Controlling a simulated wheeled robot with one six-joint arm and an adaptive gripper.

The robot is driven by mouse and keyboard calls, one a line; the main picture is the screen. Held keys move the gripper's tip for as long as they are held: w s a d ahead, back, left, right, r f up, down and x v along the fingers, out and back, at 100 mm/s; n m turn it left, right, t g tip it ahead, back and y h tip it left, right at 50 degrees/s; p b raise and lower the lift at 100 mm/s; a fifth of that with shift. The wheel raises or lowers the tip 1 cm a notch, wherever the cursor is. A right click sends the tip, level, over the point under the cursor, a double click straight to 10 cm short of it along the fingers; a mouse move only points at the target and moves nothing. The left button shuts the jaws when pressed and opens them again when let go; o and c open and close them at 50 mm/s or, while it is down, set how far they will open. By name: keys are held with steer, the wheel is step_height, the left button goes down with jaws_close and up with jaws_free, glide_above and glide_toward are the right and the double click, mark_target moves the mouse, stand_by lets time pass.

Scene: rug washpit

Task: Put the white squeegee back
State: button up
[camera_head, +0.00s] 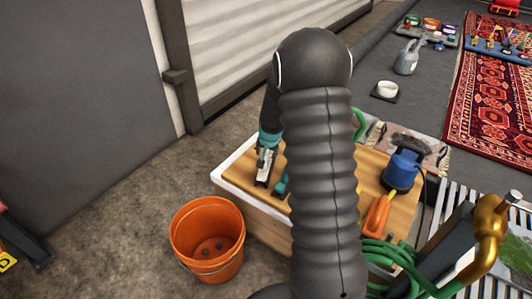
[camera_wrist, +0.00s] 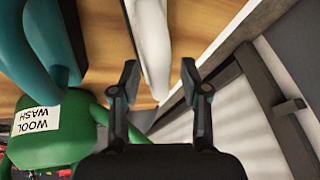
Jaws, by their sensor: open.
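In the wrist view a long white object (camera_wrist: 150,35), which looks like the white squeegee, runs down into the space between my fingers. My gripper (camera_wrist: 159,66) is open, with one finger on each side of it. I cannot tell whether either finger touches it. In the head view my arm hides much of the bench, and a small white part (camera_head: 264,160) shows near my gripper at the bench's left side. The squeegee's full shape and its ends are hidden. A teal tool (camera_wrist: 42,48) with a black edge is at the left in the wrist view.
A green jug (camera_wrist: 60,140) labelled WOOL WASH is close on the left in the wrist view. The wooden bench (camera_head: 375,172) also holds a blue pump (camera_head: 402,170) and an orange-handled tool (camera_head: 377,215). An orange bucket (camera_head: 207,240) stands on the floor beside it.

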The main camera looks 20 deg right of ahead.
steer(key=s+a+r+n, duration=0.1)
steer(key=s+a+r, duration=0.1)
steer(key=s+r, duration=0.5)
steer(key=s+a+r+n, duration=0.1)
steer(key=s+a+r, duration=0.2)
steer(key=r, duration=0.8)
steer(key=s+a+r+n, duration=0.2)
steer(key=s+a+r, duration=0.2)
steer(key=s, duration=0.8)
steer(key=s+a+r+n+y, duration=0.1)
steer(key=s+a+r+n, duration=0.2)
steer(key=s, duration=1)
steer(key=shift+s+a+r+t, duration=0.3)
steer(key=shift+a+r, duration=0.25)
